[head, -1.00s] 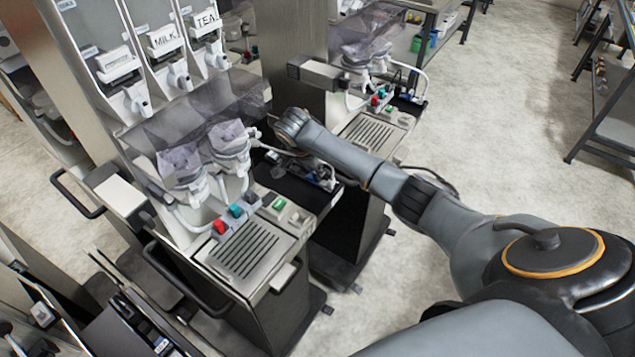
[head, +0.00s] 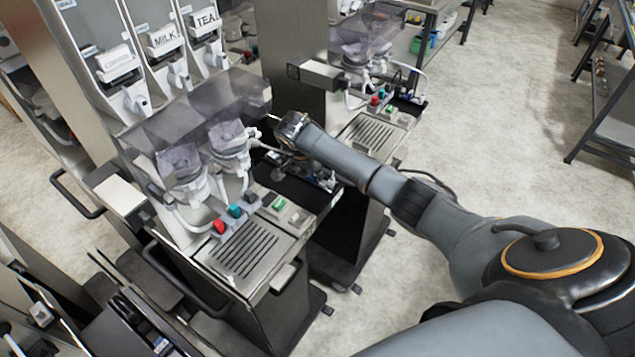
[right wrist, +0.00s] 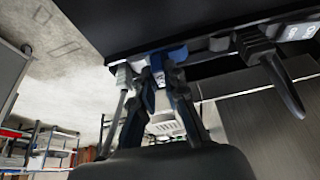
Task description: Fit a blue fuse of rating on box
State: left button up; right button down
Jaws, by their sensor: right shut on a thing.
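My right gripper (head: 318,178) reaches down among small parts beside the middle dispenser, partly hidden by its own wrist in the head view. In the right wrist view, the right gripper (right wrist: 163,76) has its fingertips closed at a blue piece (right wrist: 166,53), which looks like the blue fuse, right under a dark panel edge (right wrist: 220,28). A pale part sits close beside it. I cannot tell how far the piece is seated, and no rating can be read. My left gripper is in neither view.
The near dispenser has a drip grille (head: 243,250), red and teal buttons and clear covers (head: 200,110). A second dispenser's grille (head: 368,132) stands behind my right arm. A dark plug with a cable (right wrist: 270,65) hangs close right of the fingers. Open floor (head: 510,90) lies right.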

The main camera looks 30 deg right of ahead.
jog(key=shift+f+p, duration=0.1)
jog(key=shift+p, duration=0.2)
dwell(0.4)
jog(key=c, duration=1.1)
grip_release()
notch_tip(320, 180, up, 5)
jog(key=p, duration=0.5)
jog(key=shift+r+p, duration=0.2)
jog(key=shift+p, duration=0.1)
jog(key=shift+r, duration=0.85)
